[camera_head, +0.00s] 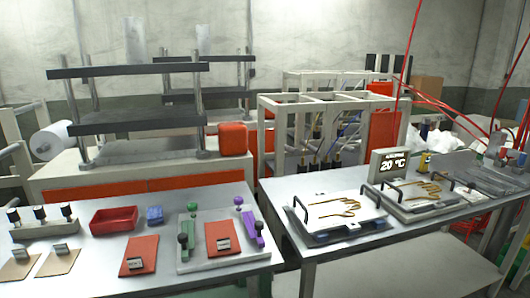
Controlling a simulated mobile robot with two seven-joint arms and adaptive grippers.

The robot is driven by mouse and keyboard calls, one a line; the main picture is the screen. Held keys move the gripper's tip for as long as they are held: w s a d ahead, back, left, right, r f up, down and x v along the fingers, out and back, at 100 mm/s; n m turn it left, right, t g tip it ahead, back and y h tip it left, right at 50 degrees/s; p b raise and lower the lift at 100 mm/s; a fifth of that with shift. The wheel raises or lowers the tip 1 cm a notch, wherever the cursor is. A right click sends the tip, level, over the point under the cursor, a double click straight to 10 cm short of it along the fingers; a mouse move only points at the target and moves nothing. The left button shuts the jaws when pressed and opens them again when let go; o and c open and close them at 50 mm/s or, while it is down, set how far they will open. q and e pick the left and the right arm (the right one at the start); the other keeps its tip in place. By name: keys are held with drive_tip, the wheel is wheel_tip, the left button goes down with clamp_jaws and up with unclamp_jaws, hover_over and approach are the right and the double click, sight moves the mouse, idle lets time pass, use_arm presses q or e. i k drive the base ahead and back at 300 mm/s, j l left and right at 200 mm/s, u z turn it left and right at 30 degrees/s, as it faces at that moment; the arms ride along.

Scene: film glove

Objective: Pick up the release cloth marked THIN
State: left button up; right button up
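Two orange-red sheets with small grey label blocks are on the left metal table. One red sheet (146,246) lies flat on the bare tabletop, its label block (136,263) near its lower edge. The other red sheet (217,230) lies on a pale plate (195,263) between green and purple clamps, with its own label block (223,243). Two tan sheets, the left (12,272) and the right (57,267), also carry label blocks at the table's left end. The lettering is too small to read, so I cannot tell which is marked THIN. Neither gripper is in view.
A red tray (113,220), a blue block (154,215) and a rack with black knobs (42,226) stand behind the sheets. The right table (400,238) holds glove-outline plates with black handles and a 20 °C display (391,163).

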sight(60, 263)
drive_tip(key=u, duration=1.45)
